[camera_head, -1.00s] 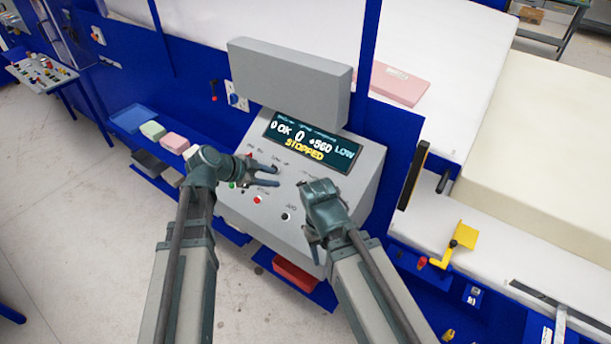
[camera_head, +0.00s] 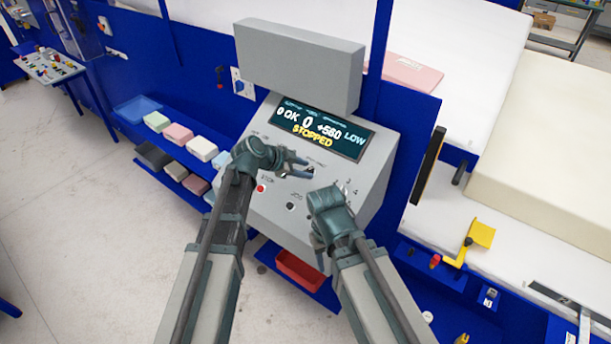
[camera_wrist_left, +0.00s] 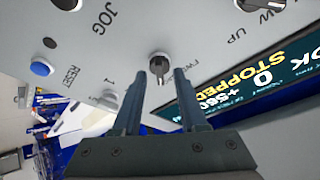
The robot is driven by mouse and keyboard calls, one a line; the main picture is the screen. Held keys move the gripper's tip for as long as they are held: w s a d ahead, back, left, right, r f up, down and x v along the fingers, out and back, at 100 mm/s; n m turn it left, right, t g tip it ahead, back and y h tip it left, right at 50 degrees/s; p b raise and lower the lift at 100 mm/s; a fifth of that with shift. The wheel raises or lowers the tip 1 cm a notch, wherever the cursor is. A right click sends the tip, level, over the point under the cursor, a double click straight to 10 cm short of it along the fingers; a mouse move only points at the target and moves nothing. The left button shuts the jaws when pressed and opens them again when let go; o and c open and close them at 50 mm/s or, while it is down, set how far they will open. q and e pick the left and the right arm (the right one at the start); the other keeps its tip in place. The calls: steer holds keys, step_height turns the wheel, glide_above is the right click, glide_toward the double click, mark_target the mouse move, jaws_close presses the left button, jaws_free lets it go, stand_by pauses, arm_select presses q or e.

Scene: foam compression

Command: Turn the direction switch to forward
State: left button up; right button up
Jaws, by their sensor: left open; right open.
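The grey control panel (camera_head: 270,217) has a screen (camera_head: 322,128) reading STOPPED. In the left wrist view, a black rotary switch (camera_wrist_left: 159,66) with part of an FWD label beside it sits just beyond and between my left fingertips. I cannot tell whether they touch it. In the head view the gripper covers the switch. My right gripper (camera_head: 318,244) is open and empty in front of the panel's lower part, its fingers pointing down.
In the left wrist view, another black knob (camera_wrist_left: 262,4), a blue RESET button (camera_wrist_left: 41,68) and a black JOG button (camera_wrist_left: 50,43) are nearby. A red tray (camera_head: 299,274) lies below the panel. A yellow crank (camera_head: 476,237) stands at the right. Coloured foam blocks line the left shelf.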

arm_select(q)
steer(key=shift+w+d+f, duration=0.2)
steer(key=shift+d+f, duration=0.05)
steer(key=shift+d, duration=0.05)
jaws_close()
